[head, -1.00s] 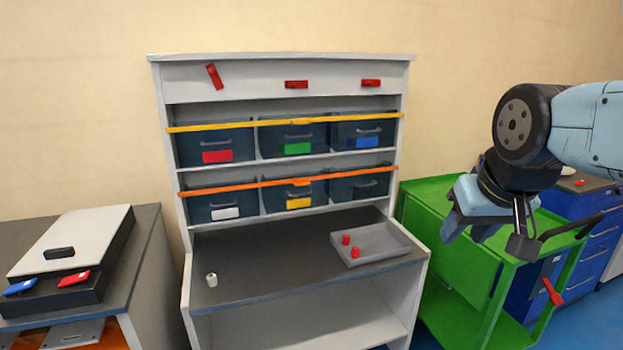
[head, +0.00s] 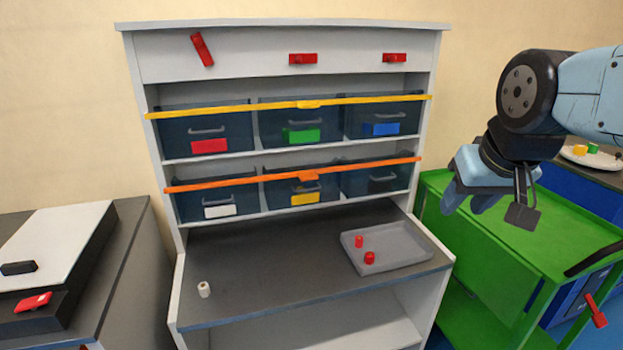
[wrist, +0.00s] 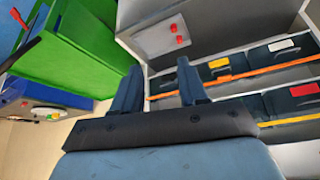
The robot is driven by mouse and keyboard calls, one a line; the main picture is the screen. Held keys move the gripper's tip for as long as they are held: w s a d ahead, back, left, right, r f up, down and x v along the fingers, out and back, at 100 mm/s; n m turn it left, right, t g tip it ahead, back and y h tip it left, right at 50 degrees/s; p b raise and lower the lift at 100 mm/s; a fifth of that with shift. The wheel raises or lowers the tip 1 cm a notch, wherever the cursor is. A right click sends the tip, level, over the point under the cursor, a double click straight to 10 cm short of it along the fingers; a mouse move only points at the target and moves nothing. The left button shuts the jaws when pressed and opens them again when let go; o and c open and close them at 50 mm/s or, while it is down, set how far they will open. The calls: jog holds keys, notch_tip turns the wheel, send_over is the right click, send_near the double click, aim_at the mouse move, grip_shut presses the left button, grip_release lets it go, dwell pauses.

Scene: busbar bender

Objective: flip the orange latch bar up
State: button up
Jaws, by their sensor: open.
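The orange latch bar (head: 295,176) runs across the front of the lower row of dark bins on the grey shelf unit. It has a small orange tab near its middle. The bar also shows in the wrist view (wrist: 262,70), at the right. My gripper (head: 468,207) is at the right in the head view, in front of the green cart and apart from the bar. In the wrist view its two fingers (wrist: 160,90) stand apart with nothing between them.
A yellow bar (head: 285,106) crosses the upper bins. Red handles (head: 203,49) sit on the top panel. A grey tray (head: 385,250) with red pieces and a white cylinder (head: 204,289) stand on the work surface. A green cart (head: 500,240) is at right, a grey bench (head: 130,265) at left.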

jog(key=o, duration=0.3)
jog(key=shift+w+a, duration=0.1)
jog(key=shift+w, duration=0.2)
jog(key=o, duration=0.6)
jog(key=w+a+f+t, duration=0.1)
jog(key=w, duration=0.3)
jog(key=w+a+f+t, duration=0.1)
jog(key=w, duration=0.3)
jog(key=w+a+f, duration=0.1)
jog(key=w, duration=0.3)
jog(key=shift+w+a+n+t+y, duration=0.35)
jog(key=shift+n+t+y, duration=0.05)
jog(key=n+t+y, duration=0.2)
jog(key=t+y, duration=0.2)
jog(key=t, duration=0.5)
send_near(310, 179)
jog(key=x, duration=1)
jog(key=shift+c, duration=0.2)
